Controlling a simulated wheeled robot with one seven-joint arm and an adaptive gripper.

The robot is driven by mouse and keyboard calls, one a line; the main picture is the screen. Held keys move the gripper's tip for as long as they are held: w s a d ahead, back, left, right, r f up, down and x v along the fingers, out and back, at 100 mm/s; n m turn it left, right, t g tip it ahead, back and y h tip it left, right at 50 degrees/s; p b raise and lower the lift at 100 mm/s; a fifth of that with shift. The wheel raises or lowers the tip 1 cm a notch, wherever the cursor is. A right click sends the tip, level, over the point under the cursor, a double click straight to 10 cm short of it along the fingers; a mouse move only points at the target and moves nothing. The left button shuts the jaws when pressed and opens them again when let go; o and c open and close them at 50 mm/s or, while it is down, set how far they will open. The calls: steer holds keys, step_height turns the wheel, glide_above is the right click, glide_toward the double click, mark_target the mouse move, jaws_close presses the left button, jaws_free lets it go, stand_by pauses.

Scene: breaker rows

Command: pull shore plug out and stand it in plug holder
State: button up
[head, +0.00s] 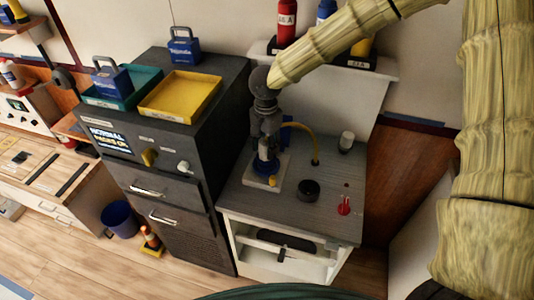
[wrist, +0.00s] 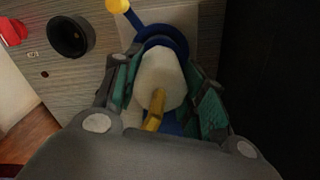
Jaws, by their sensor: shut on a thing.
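The white shore plug (wrist: 160,75) with its yellow cable (wrist: 154,112) sits between my gripper's teal-padded fingers in the wrist view. My gripper (head: 266,148) is shut on it, pointing down over the counter. A blue ring-shaped inlet (wrist: 165,38) on a pale base plate (head: 256,183) lies at the plug's far end; I cannot tell how deep the plug sits in it. A blue lever with a yellow knob (wrist: 118,5) sticks out beside it. A black round cup (head: 308,190), likely the plug holder, stands empty to the right; it also shows in the wrist view (wrist: 70,36).
The yellow cable (head: 303,127) arcs right to a hole in the grey counter (head: 330,177). A pale cylinder (head: 346,140) and a red item (head: 344,205) stand on the counter. A dark cabinet (head: 172,127) with a yellow tray (head: 180,95) rises on the left.

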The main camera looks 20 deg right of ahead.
steer(key=shift+r+p, duration=1.4)
steer(key=shift+p, duration=0.05)
